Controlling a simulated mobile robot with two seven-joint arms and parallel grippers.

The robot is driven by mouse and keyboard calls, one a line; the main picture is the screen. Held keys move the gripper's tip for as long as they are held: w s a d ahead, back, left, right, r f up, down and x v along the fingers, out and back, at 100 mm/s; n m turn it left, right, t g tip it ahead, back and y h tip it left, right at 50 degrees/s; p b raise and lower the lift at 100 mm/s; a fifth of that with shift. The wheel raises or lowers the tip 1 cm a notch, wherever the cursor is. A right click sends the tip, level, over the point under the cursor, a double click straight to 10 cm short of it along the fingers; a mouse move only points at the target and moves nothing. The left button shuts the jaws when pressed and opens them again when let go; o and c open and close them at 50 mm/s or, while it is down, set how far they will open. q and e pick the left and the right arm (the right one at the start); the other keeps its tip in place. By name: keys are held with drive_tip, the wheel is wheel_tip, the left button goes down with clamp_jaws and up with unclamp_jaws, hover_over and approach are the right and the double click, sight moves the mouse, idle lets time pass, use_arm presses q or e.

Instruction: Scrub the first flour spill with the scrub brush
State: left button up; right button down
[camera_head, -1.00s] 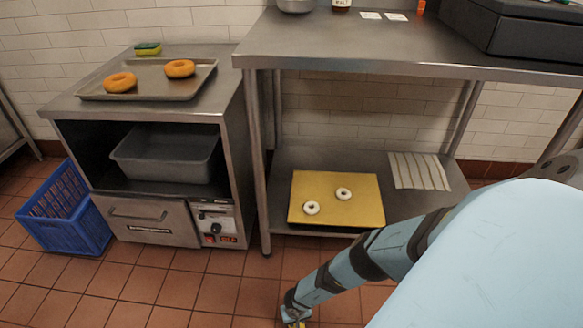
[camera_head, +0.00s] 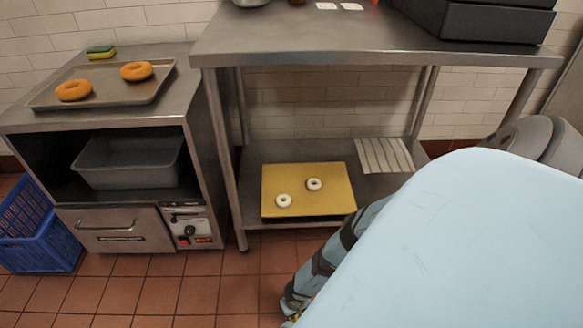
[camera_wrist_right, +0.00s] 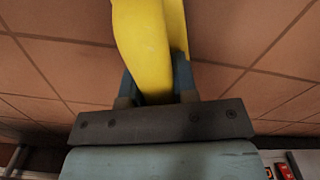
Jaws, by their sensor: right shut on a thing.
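My right gripper (camera_wrist_right: 155,86) is shut on a smooth yellow thing (camera_wrist_right: 148,42) in the right wrist view, which looks like the handle of the scrub brush. The bristle end is out of that view. In the head view my right arm reaches down to the bottom edge, where a bit of yellow shows by the gripper. The grip is above or near the reddish tiled floor (camera_wrist_right: 60,70); I cannot tell the height. No flour spill can be made out in either view. My left gripper is not in view.
A steel table (camera_head: 330,38) with a lower shelf (camera_head: 255,155) stands ahead, holding a yellow board (camera_head: 325,195) with two white rings. At left are an oven cabinet (camera_head: 20,118), a tray (camera_head: 115,95) with two orange bagels, and a blue crate (camera_head: 60,245). Floor tiles in front are clear.

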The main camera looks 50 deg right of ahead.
drive_tip(key=shift+w+a+f+b, duration=0.15)
drive_tip(key=shift+w+a+b, duration=0.4)
drive_tip(key=shift+w+a, duration=0.55)
drive_tip(key=shift+w+a+b, duration=0.3)
drive_tip(key=shift+w+a, duration=0.25)
drive_tip(key=shift+w, duration=0.2)
drive_tip(key=shift+w+a+b, duration=0.3)
drive_tip(key=shift+w+a, duration=0.25)
drive_tip(key=shift+w, duration=0.2)
drive_tip(key=shift+w+a, duration=0.25)
drive_tip(key=shift+w, duration=0.05)
drive_tip(key=shift+w+a+b, duration=0.5)
drive_tip(key=shift+w+a, duration=0.15)
drive_tip(key=shift+w, duration=0.15)
drive_tip(key=shift+w+a, duration=0.2)
drive_tip(key=shift+w, duration=0.05)
drive_tip(key=shift+w+a, duration=1.5)
drive_tip(key=shift+w, duration=0.2)
